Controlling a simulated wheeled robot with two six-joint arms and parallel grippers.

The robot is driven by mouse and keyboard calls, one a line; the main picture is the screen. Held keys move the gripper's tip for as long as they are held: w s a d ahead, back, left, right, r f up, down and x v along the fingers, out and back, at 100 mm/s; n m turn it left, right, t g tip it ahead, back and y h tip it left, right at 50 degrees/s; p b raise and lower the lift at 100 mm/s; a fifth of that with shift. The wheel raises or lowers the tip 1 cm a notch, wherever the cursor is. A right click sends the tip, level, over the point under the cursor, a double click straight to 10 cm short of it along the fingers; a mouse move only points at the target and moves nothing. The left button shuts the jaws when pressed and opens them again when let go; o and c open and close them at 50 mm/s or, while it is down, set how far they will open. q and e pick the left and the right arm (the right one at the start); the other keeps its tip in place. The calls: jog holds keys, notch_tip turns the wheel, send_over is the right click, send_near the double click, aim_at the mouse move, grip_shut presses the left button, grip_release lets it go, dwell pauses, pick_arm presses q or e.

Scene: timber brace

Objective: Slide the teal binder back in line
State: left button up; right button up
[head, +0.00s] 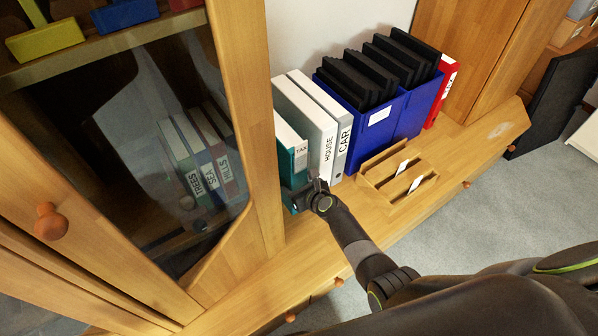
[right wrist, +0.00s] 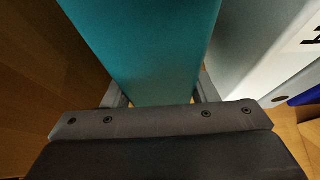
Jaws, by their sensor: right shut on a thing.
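The teal binder (head: 286,157), with a white "TAX" label on its spine, stands upright on the wooden ledge at the left end of the binder row. My right gripper (head: 303,196) is at the lower part of its spine. In the right wrist view, the fingers (right wrist: 162,92) are shut on the two sides of the teal binder (right wrist: 150,45). Its lower front is partly hidden by the gripper. The white "HOUSE" binder (head: 309,120) stands just right of it. The teal spine seems to stick out a little in front of its neighbour. My left gripper is not in view.
A grey "CAR" binder (head: 328,112), blue file boxes (head: 376,122) with black folders and a red binder (head: 442,90) continue the row. A wooden letter holder (head: 398,178) sits in front. The cabinet's wooden post (head: 250,120) is close on the left.

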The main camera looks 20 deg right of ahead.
jog(key=shift+w+a, duration=0.2)
jog(key=shift+w, duration=0.3)
jog(key=shift+w+a, duration=0.15)
jog(key=shift+w, duration=0.3)
jog(key=o, duration=1.1)
jog(key=p+v, duration=0.2)
jog(key=shift+s+d+r, duration=0.1)
jog(key=shift+s+r, duration=0.15)
jog(key=shift+p+v, duration=1.8)
jog(key=shift+v, duration=0.75)
jog(key=shift+s, duration=0.15)
